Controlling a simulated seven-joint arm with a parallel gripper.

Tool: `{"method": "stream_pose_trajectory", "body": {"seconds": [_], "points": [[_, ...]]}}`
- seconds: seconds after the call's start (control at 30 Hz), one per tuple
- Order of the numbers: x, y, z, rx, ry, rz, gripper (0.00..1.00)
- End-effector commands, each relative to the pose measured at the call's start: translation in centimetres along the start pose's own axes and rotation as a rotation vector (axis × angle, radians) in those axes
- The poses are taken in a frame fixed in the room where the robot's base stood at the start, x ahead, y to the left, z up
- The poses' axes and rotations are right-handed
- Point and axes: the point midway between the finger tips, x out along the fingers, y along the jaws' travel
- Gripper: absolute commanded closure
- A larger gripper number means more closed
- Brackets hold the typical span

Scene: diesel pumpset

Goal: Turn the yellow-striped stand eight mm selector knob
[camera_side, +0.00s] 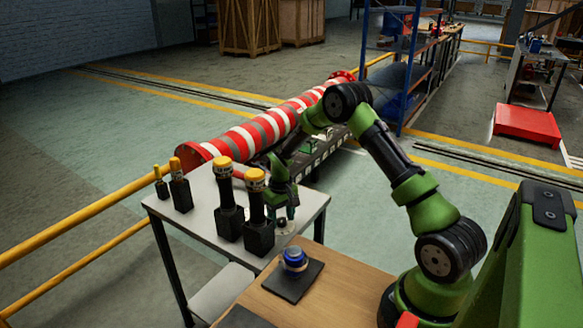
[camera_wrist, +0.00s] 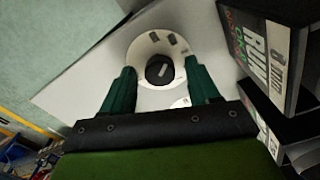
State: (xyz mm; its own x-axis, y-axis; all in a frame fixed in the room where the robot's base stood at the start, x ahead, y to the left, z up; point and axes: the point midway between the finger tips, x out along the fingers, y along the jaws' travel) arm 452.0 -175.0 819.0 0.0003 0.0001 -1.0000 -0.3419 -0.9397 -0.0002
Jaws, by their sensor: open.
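A dark round selector knob (camera_wrist: 159,69) with a pale pointer mark sits in a white dial with dark marks, on a light table top. In the side view the knob (camera_side: 281,222) is a small dark spot under my gripper (camera_side: 284,208). In the wrist view the two green fingers of my gripper (camera_wrist: 158,72) are open, one on each side of the knob, with gaps visible. Whether they are at knob height is unclear. Black stands with yellow caps, the nearest one (camera_side: 257,215), are left of the knob. A yellow stripe is too small to make out.
A black box with white and green lettering (camera_wrist: 262,50) is close on the right in the wrist view. A blue knob (camera_side: 294,258) on a dark plate sits on the wooden table in front. A red-and-white striped pipe (camera_side: 250,130) runs behind the light table (camera_side: 305,210).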

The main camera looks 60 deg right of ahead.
Motion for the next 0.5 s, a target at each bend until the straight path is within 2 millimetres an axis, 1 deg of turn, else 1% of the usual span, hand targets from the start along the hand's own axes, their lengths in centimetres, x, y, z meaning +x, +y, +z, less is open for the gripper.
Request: {"method": "stream_pose_trajectory", "body": {"seconds": [0.07, 0.17, 0.27, 0.5], "points": [[-0.3, 0.0, 0.0, 0.000, 0.001, 0.000, 0.40], [-1.2, 0.0, 0.0, 0.000, 0.001, 0.001, 0.40], [-3.0, 0.0, -0.1, 0.000, 0.003, 0.001, 0.40], [-9.0, 0.0, -0.1, 0.000, 0.006, 0.000, 0.40]]}}
